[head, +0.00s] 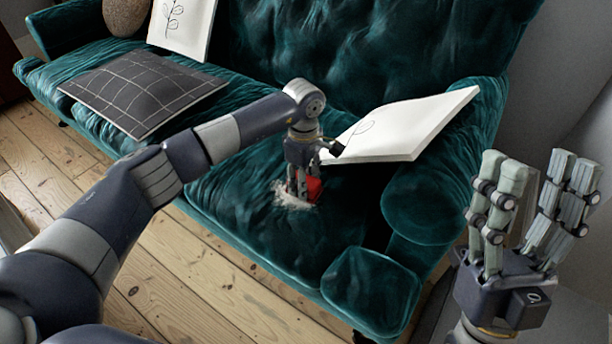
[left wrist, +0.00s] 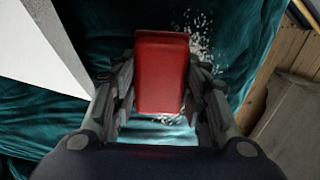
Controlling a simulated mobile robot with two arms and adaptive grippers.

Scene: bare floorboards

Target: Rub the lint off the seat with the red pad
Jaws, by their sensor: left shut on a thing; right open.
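The red pad (left wrist: 160,75) is held between the fingers of my left gripper (left wrist: 162,95) in the left wrist view. In the head view my left gripper (head: 302,180) is low over the seat (head: 245,215) of the teal velvet sofa, and the red pad (head: 314,188) shows partly behind its fingers. Whitish lint (head: 290,197) lies on the seat around the pad; specks of lint (left wrist: 200,35) also show beside it in the left wrist view. Whether the pad presses on the fabric is hard to tell. My right gripper (head: 530,215) is open and empty, right of the sofa.
Bare floorboards (head: 190,270) lie in front.

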